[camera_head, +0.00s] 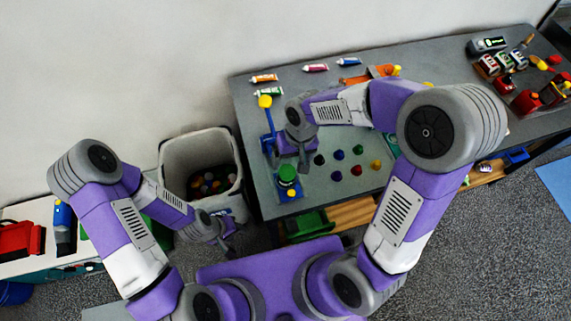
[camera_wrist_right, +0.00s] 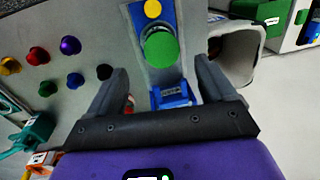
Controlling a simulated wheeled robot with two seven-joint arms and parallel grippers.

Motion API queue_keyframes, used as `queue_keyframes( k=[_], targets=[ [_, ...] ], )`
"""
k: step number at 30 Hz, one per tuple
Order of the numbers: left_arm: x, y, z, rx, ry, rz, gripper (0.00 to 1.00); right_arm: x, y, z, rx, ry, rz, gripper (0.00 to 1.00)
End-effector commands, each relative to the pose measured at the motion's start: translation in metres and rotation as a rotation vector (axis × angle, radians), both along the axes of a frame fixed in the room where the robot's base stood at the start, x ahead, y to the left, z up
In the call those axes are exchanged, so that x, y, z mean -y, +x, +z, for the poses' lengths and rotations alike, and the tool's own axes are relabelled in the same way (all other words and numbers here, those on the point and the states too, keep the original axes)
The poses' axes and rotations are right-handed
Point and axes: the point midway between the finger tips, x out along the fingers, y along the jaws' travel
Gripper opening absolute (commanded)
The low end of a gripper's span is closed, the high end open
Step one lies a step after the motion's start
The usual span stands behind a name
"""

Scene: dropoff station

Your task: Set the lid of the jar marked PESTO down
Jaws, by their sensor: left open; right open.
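No jar or lid marked PESTO can be made out. Several small jars with white labels (camera_head: 490,64) stand at the far right back of the table, their lettering too small to read. My right gripper (camera_head: 293,165) is open and empty over the left end of the table. Below it, a round green piece (camera_head: 287,172) sits on a blue base (camera_head: 291,194). In the right wrist view the green piece (camera_wrist_right: 162,50) lies beyond and between the spread fingers (camera_wrist_right: 165,84), apart from them. My left gripper (camera_head: 224,238) is open and empty, low beside the bin.
Several small coloured knobs (camera_head: 338,155) stand on the grey table (camera_head: 300,90), with tubes (camera_head: 315,68) along its back. A bin (camera_head: 202,150) with round items stands left of the table. Red items (camera_head: 530,100) crowd the right end.

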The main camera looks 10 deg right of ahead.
Motion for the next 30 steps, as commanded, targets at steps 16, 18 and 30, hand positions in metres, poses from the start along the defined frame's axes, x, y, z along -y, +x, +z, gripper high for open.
queue_keyframes(
  k=[16, 18, 30],
  targets=[
    [0.000, 0.000, -0.010, 0.001, 0.000, 0.000, 0.43, -0.010, 0.000, -0.056, 0.000, 0.001, -0.001, 0.83],
    [0.000, 0.000, -0.010, 0.001, 0.000, 0.000, 0.43, -0.010, 0.000, -0.055, 0.000, 0.001, -0.001, 0.83],
    [0.000, 0.000, -0.010, 0.001, 0.000, 0.000, 0.43, -0.010, 0.000, -0.055, 0.000, 0.001, 0.000, 0.31]
  ],
)
